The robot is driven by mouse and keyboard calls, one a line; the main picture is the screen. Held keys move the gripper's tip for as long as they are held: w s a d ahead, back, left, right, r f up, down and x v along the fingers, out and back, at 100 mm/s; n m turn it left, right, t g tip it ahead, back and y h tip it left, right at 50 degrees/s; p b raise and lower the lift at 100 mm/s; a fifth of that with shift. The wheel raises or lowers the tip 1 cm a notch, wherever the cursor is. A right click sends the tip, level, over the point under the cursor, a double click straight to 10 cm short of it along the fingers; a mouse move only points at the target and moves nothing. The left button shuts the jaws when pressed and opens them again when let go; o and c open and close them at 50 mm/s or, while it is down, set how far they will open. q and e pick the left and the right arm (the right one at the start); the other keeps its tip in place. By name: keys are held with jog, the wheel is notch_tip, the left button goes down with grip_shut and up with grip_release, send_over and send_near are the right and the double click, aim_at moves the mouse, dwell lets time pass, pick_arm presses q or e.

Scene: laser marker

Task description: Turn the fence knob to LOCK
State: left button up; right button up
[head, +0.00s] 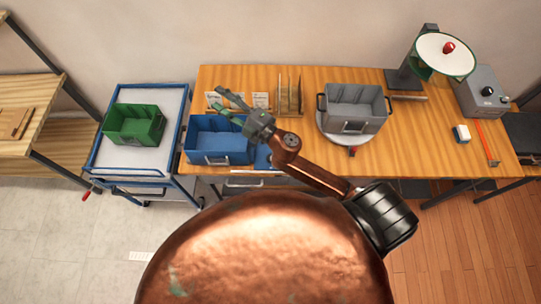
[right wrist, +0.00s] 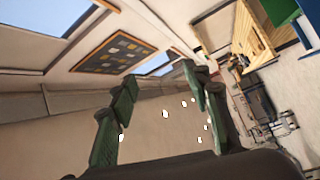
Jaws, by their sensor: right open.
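No label reading LOCK is legible, and I cannot tell for sure which part is the fence knob. A small red knob-like part (head: 352,151) sits at the front of the round grey plate (head: 325,133) under a grey crate (head: 352,108). A grey box (head: 480,95) at the bench's right end carries a black knob (head: 488,91). My right gripper (head: 220,100) is open and empty above the blue bin, well left of both knobs. Its two green fingers stand apart in the right wrist view (right wrist: 160,80), facing the wall and ceiling. My left gripper is out of view.
A blue bin (head: 221,158) and card holders stand at the left of the wooden bench (head: 395,163). A green-shaded lamp (head: 443,55) stands at the back right. A red bar (head: 487,142) lies at the right. A blue cart (head: 128,172) with a green bin (head: 134,124) stands left.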

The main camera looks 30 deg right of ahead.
jog(key=s+a+f+n+g+y, duration=0.1)
jog(key=s+a+n+g+y, duration=0.25)
jog(key=a+n, duration=0.25)
jog(key=s+a+n+g+y, duration=0.2)
jog(key=a+n+g+y, duration=0.2)
jog(key=a+n, duration=0.25)
jog(key=s+a+f+n+g+h, duration=0.1)
jog(key=s+f+n+g, duration=0.25)
jog(key=f, duration=0.25)
jog(key=s+a+f+n+g+h, duration=0.1)
jog(key=s+f+n+g+h, duration=0.1)
jog(key=f+n+g, duration=0.25)
jog(key=s+d+f+n+g+h, duration=0.1)
jog(key=d+f+n+g+h, duration=0.1)
jog(key=d+f+h, duration=0.75)
jog(key=d+f, duration=0.1)
jog(key=d, duration=0.4)
jog(key=d+f+h, duration=0.1)
jog(key=d+f, duration=0.1)
jog(key=d, duration=0.4)
jog(key=w+d+f+n+h+p, duration=0.1)
jog(key=d+f+h, duration=0.1)
jog(key=d, duration=0.4)
jog(key=shift+w+f+g, duration=0.1)
jog(key=shift+f+g, duration=0.1)
jog(key=shift+g, duration=0.05)
notch_tip(320, 180, down, 6)
jog(key=shift+r+p, duration=0.1)
jog(key=shift+p, duration=0.6)
jog(key=shift+f, duration=0.85)
